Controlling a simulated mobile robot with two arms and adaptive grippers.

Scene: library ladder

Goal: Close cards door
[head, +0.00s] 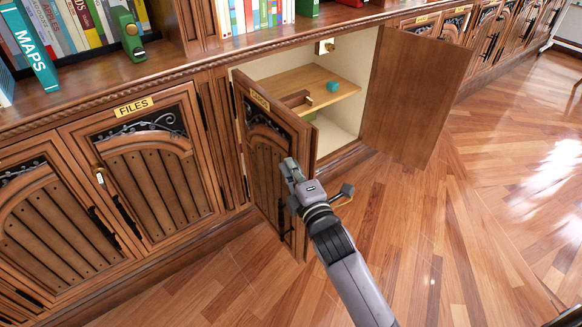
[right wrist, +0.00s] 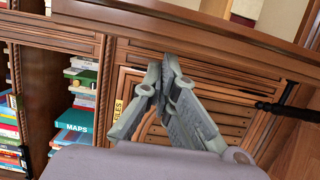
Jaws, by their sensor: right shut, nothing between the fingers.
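The cards door (head: 265,160), a dark carved wooden door with a small brass CARDS label (head: 260,99), stands partly open on the left side of an open cabinet. A black handle shows low on its front. My right gripper (head: 289,168) is shut and empty, in front of the door near its free edge. I cannot tell whether it touches the door. In the right wrist view the gripper's fingertips (right wrist: 167,62) meet close to wooden panelling. My left gripper is not in view.
The cabinet's other door (head: 415,90) is swung wide open to the right. Inside is a wooden shelf (head: 310,84) with a teal block (head: 333,86). The closed FILES door (head: 155,170) is to the left. The wooden floor (head: 440,230) is clear.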

